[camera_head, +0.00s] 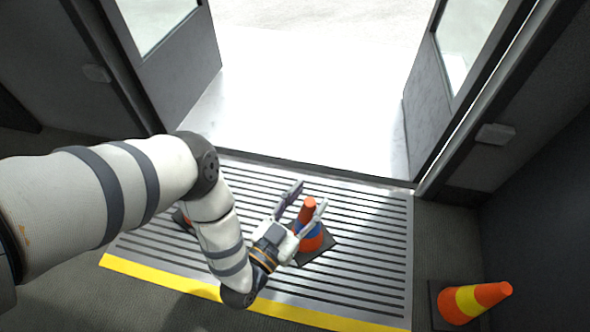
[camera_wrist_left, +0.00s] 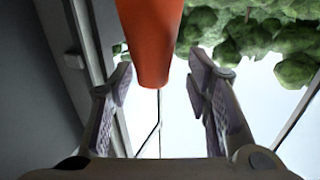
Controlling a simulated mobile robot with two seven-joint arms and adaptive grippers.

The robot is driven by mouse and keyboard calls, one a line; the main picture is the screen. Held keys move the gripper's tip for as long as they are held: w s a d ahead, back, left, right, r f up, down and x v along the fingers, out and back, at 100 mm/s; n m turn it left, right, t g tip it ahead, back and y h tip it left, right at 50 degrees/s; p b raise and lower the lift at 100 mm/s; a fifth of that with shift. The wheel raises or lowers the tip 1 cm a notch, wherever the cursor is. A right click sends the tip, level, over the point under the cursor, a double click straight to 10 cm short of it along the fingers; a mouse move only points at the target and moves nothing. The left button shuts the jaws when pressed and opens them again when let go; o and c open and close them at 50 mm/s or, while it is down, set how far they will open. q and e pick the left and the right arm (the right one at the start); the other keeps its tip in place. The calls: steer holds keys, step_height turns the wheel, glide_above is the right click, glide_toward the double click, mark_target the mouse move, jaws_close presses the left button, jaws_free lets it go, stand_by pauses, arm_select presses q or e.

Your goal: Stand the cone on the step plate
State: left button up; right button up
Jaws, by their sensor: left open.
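The ribbed grey step plate (camera_head: 375,235) lies in front of the open doorway. An orange cone with a blue band (camera_head: 311,240) stands upright on it on a black square base. My left gripper (camera_head: 307,196) is open, its fingers around the upper part of this cone with a gap. In the left wrist view, the plain orange top (camera_wrist_left: 150,45) of the cone shows between the spread fingers (camera_wrist_left: 162,75). A cone with a yellow band (camera_head: 468,301) stands on the dark floor right of the plate. Another cone (camera_head: 180,218) is mostly hidden behind my left arm.
A yellow strip (camera_head: 190,287) edges the near side of the plate. Open door leaves (camera_head: 175,75) and (camera_head: 430,100) flank the bright doorway. The right part of the plate is clear. Dark floor (camera_head: 450,235) lies between the plate and the right wall.

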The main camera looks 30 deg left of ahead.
arm_select(q)
steer(key=s+a+p, duration=0.1)
steer(key=s+p, duration=0.4)
steer(key=s, duration=0.6)
steer(key=shift+s+a, duration=0.15)
arm_select(e)
steer(key=shift+t, duration=0.3)
steer(key=r, duration=0.4)
steer(key=shift+w+d, duration=0.15)
steer(key=shift+w, duration=0.15)
